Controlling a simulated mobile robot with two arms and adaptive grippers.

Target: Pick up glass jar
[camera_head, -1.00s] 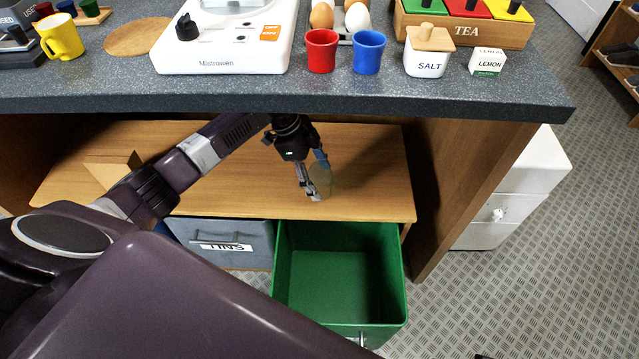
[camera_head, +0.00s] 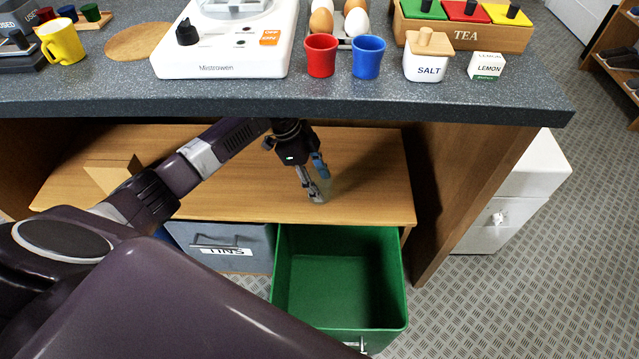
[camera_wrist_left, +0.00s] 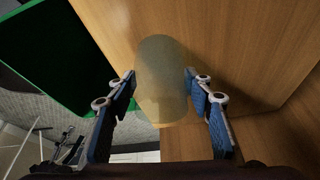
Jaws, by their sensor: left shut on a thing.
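The glass jar (camera_wrist_left: 162,80) is a see-through, yellowish cylinder between the two blue-padded fingers of my left gripper (camera_wrist_left: 162,90) in the left wrist view. In the head view the jar (camera_head: 326,186) shows faintly at the fingertips of my left gripper (camera_head: 314,180), above the wooden shelf (camera_head: 375,185) under the counter. The left gripper is shut on the jar. I cannot tell whether the jar's base touches the shelf. My right gripper is not in view.
An open green drawer (camera_head: 398,285) lies below the shelf, beside a grey bin labelled TINS (camera_head: 190,236). The dark countertop (camera_head: 340,100) overhangs my arm. A wooden block (camera_head: 112,172) sits on the shelf's left. Cups and a salt pot stand on the counter.

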